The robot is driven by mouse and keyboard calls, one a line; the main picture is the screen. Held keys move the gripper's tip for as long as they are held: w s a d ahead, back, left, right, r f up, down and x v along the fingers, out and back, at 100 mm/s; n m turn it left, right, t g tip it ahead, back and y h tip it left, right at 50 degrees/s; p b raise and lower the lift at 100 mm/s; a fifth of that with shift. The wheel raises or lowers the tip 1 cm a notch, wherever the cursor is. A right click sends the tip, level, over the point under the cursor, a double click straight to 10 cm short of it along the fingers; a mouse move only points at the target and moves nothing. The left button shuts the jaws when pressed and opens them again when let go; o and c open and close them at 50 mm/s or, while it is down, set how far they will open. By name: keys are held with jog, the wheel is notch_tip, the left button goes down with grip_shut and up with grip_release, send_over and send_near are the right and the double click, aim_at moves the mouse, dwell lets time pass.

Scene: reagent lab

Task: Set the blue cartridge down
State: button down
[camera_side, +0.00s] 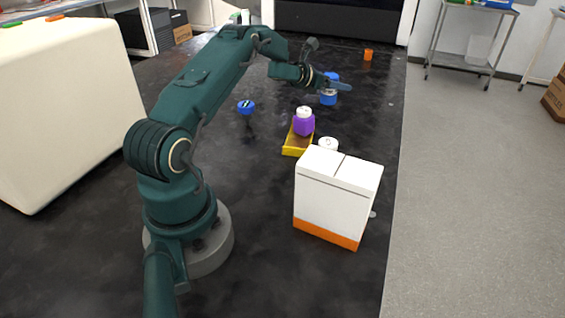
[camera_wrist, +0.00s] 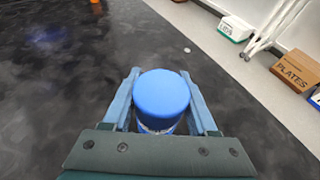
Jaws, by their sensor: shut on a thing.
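The blue cartridge (camera_wrist: 162,95) is a round cylinder with a flat blue top, centred in the wrist view. My gripper (camera_wrist: 163,92) has its two blue fingers along either side of it and is shut on it. In the side view the cartridge (camera_side: 328,97) shows blue above and below a paler band. My gripper (camera_side: 333,86) crosses in front of it there. The cartridge looks upright near the dark bench surface; I cannot tell whether its base touches.
A yellow tray (camera_side: 293,148) holds a purple bottle (camera_side: 304,124) with a white cap. A blue item (camera_side: 246,106) stands to the left. An orange cylinder (camera_side: 368,54) stands at the back. A white and orange box (camera_side: 337,195) is in front.

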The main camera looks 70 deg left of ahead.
jog(key=shift+f, duration=1.8)
jog(key=shift+f, duration=0.15)
jog(key=shift+c, duration=1)
grip_release()
